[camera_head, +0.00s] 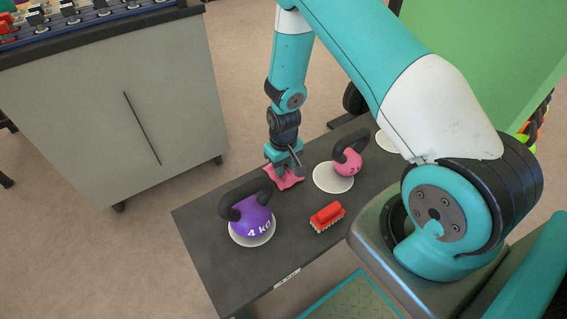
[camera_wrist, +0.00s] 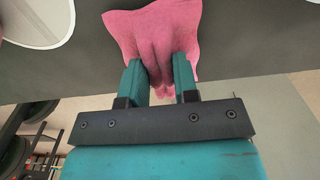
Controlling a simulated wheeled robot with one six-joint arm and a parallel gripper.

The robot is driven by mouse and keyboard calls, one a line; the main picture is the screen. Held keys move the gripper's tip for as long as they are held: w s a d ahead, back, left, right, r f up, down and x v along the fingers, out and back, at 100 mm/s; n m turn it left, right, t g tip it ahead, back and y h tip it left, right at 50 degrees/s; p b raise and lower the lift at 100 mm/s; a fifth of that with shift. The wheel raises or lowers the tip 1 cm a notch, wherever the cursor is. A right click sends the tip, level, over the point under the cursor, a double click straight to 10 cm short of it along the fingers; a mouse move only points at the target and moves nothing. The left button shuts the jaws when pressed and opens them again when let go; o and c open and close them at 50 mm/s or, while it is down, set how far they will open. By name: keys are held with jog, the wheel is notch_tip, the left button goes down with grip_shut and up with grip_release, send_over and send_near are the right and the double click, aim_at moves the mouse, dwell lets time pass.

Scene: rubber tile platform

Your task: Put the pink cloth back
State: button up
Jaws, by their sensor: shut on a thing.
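The pink cloth (camera_head: 287,179) is at the far side of the dark platform, between the two kettlebells. My gripper (camera_head: 284,165) is above it, pointing down. In the wrist view, the two teal fingers of my gripper (camera_wrist: 159,75) are shut on the pink cloth (camera_wrist: 150,28), which is bunched into folds between them. The cloth's outer part spreads beyond the fingertips over the dark surface. I cannot tell whether it rests on the platform or hangs just above it.
Another white disc (camera_head: 386,141) is at the back right, partly hidden by my arm. A grey cabinet (camera_head: 120,110) stands left.

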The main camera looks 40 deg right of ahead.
jog(key=shift+f, duration=0.4)
dwell(0.3)
jog(key=o, duration=1.1)
jog(key=shift+r, duration=0.1)
notch_tip(320, 180, up, 7)
jog(key=p, duration=0.5)
